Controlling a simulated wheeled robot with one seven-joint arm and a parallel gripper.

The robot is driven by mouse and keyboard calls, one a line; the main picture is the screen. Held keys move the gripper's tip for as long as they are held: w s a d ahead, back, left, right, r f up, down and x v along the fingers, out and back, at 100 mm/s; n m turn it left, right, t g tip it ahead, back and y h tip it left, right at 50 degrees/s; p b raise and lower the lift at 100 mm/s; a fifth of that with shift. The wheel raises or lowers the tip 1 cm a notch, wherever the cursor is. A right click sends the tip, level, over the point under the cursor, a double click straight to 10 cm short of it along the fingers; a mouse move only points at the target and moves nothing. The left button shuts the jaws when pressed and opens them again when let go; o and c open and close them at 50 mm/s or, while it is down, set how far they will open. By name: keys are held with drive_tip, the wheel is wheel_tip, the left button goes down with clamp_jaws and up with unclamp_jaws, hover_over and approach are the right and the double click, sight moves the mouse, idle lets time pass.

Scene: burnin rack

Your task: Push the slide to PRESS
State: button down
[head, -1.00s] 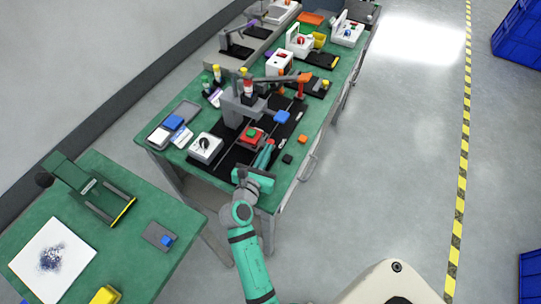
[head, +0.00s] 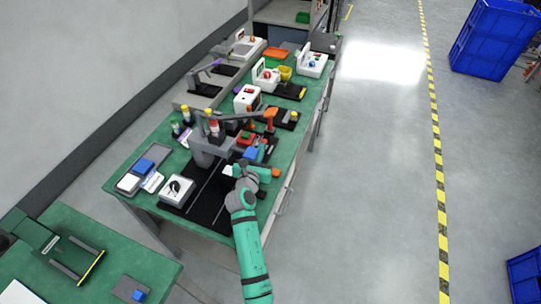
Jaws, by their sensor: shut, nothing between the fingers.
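The slide (head: 246,137), a red carriage with a green top, sits on the black rail base (head: 209,207). In the head view it is now beyond the grey press post (head: 207,150), toward the far end of the base. My gripper (head: 262,150) is shut and empty, low over the base just on the near right side of the slide. My teal wrist and a blue block (head: 252,153) crowd that spot, so I cannot tell whether the fingertips touch the slide. Any PRESS marking is too small to read.
A white box with a black dial (head: 177,190) stands at the near left of the base. A grey tray (head: 140,175) lies left of it. An orange block (head: 275,173) is close right of my wrist. Other fixtures fill the far bench.

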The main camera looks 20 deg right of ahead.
drive_tip(key=shift+w+d+r, duration=0.15)
drive_tip(key=shift+d+r, duration=0.05)
drive_tip(key=shift+d, duration=0.05)
drive_tip(key=shift+d, duration=0.15)
drive_tip(key=shift+s+a, duration=0.35)
drive_tip(key=v, duration=1.3)
drive_tip(key=shift+a, duration=0.4)
drive_tip(key=shift+s+d+f, duration=0.1)
